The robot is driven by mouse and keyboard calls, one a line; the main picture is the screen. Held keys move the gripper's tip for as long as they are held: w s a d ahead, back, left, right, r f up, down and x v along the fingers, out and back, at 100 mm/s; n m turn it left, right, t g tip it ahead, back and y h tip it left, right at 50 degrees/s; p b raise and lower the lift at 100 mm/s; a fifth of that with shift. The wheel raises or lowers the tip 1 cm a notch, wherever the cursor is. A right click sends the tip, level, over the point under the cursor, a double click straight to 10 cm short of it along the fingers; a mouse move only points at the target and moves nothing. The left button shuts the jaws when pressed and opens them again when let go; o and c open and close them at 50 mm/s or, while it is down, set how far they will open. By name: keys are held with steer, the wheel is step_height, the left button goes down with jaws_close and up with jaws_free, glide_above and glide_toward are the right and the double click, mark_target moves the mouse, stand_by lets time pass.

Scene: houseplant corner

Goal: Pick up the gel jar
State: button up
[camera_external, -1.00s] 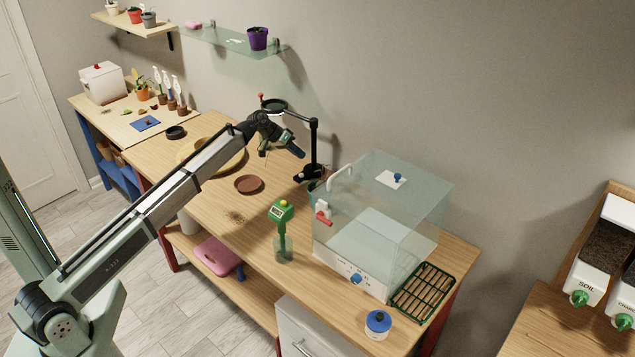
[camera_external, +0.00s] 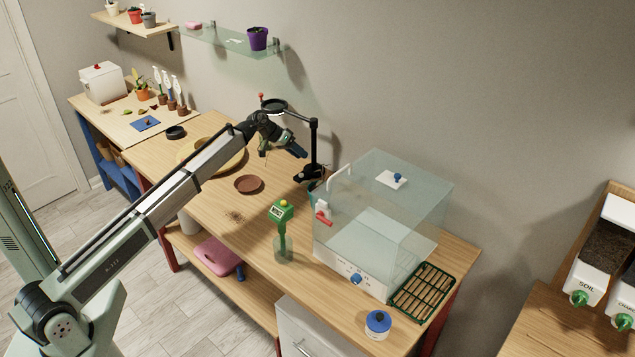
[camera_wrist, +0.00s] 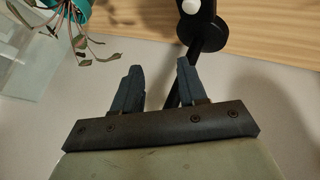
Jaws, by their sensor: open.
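A small white jar with a blue lid (camera_external: 377,324), which looks like the gel jar, stands upright on the front right corner of the wooden bench (camera_external: 340,322). It is not visible in the wrist view. My gripper (camera_external: 301,152) is far from it, up near the black lamp stand at the back of the bench. In the wrist view my gripper (camera_wrist: 159,66) shows two dark blue fingers apart with nothing held between them. The black stand passes behind the fingers there.
A clear box (camera_external: 375,215) on a white base stands between my gripper and the jar. A green wire rack (camera_external: 422,292) lies behind the jar. A teal pot (camera_wrist: 67,4) with trailing leaves shows in the wrist view.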

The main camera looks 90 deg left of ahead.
steer(key=o, duration=1.1)
steer(key=shift+c, duration=0.2)
steer(key=shift+r, duration=0.1)
